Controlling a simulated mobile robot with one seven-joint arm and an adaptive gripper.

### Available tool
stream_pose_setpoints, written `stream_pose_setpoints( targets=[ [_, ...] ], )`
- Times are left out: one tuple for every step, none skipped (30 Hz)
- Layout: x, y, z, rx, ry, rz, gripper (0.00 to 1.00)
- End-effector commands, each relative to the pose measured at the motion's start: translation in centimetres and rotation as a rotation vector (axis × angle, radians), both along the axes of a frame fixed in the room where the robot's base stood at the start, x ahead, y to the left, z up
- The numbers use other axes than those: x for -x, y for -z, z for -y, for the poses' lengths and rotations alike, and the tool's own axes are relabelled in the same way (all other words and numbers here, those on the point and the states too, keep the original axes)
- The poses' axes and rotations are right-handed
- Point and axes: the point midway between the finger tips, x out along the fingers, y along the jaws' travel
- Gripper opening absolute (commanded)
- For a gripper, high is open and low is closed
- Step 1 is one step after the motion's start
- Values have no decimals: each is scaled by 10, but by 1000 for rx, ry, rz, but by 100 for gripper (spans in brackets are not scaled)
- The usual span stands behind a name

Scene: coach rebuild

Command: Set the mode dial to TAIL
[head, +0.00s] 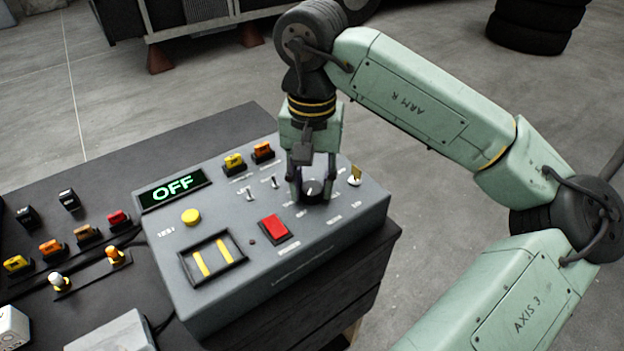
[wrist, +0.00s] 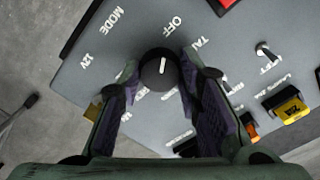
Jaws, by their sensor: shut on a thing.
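The mode dial (head: 313,187) is a round black knob on the sloped grey control box (head: 345,215). In the wrist view the dial (wrist: 160,72) shows a white pointer line directed roughly at the OFF label (wrist: 174,24). The TAIL label (wrist: 203,42), partly hidden by a finger, lies just right of OFF there; MODE and 12V labels lie to the left. My gripper (head: 311,190) points down over the dial with a finger on each side, shut on it. It also shows in the wrist view (wrist: 160,76). The display (head: 174,189) reads OFF in green.
Two small toggle switches (head: 261,188) and yellow and orange rockers (head: 248,157) stand left of and behind the dial. A brass-coloured key-like part (head: 355,175) is close on its right. A red button (head: 275,228) and yellow button (head: 191,217) are on the box.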

Motion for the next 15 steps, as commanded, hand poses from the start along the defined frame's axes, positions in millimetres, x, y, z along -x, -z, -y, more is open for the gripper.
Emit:
stream_pose_setpoints(
  targets=[
    [0, 0, 0, 0, 0, 0, 22],
    [0, 0, 0, 0, 0, 0, 20],
    [0, 0, 0, 0, 0, 0, 17],
    [0, 0, 0, -1, 0, 0, 15],
    [0, 0, 0, -1, 0, 0, 13],
    [0, 0, 0, -1, 0, 0, 11],
    [0, 0, 0, -1, 0, 0, 9],
    [0, 0, 0, -1, 0, 0, 7],
    [0, 0, 0, -1, 0, 0, 4],
    [0, 0, 0, -1, 0, 0, 4],
    [0, 0, 0, -1, 0, 0, 4],
    [0, 0, 0, -1, 2, 0, 4],
    [0, 0, 0, -1, 3, 0, 4],
    [0, 0, 0, -1, 6, 0, 4],
    [0, 1, 0, -1, 12, 1, 4]
  ],
)
